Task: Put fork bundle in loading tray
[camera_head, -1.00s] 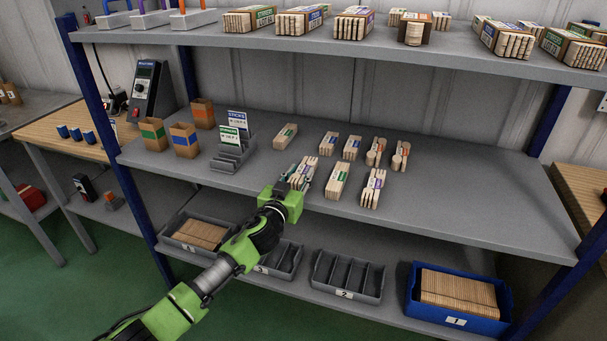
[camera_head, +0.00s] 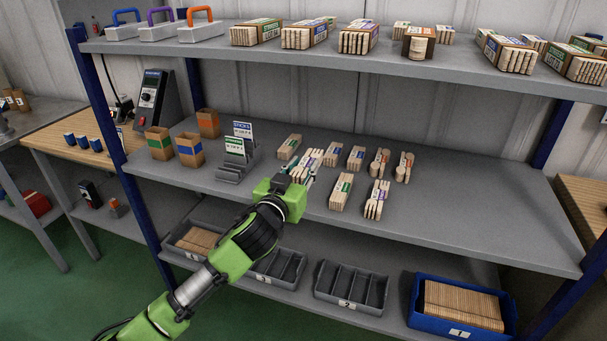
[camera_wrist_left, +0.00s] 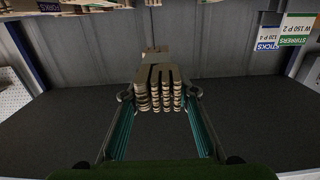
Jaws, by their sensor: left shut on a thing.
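My left gripper (camera_head: 299,174) is shut on a fork bundle (camera_head: 311,159), held just above the middle shelf (camera_head: 445,205). In the left wrist view the stacked wooden forks (camera_wrist_left: 160,95) sit between the two fingers, tines toward the camera. My right gripper is not in view. Several grey compartment trays stand on the bottom shelf: one marked 2 (camera_head: 352,303) looks empty, and one (camera_head: 290,268) is partly behind my arm. I cannot tell which container is the loading tray.
Several banded bundles stand close to the right of my gripper, including a green-labelled one (camera_head: 341,190) and a fork-like one (camera_head: 377,200). A grey card holder (camera_head: 236,172) and paper boxes (camera_head: 189,150) stand left. The top shelf (camera_head: 400,65) overhangs. The middle shelf's right side is clear.

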